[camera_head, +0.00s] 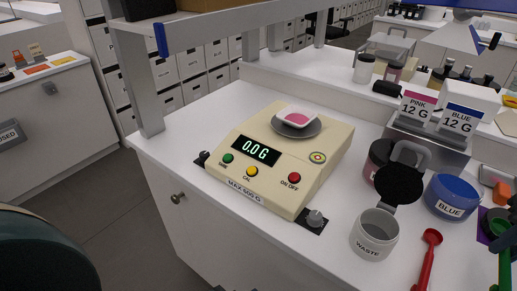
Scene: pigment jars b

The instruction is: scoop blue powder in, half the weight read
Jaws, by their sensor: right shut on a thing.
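The cream scale (280,160) reads 0.0 G. On its grey pan (310,131) sits a white weighing boat (291,111) with pink powder (296,118) in it. The blue jar (452,196), labelled BLUE, stands at the right; its contents cannot be made out. A blue card (459,119) reads BLUE 12 G. My right gripper (510,219) is partly in view at the right edge, shut on what looks like a green scoop (505,266); most of it is cut off. My left gripper is not in view.
The open WASTE jar (374,236) stands before the scale, its black lid raised. A dark pink jar (378,160) is behind it. A red scoop (428,262) lies at the front right. A pink card (417,106) reads PINK 12 G. The counter left of the scale is clear.

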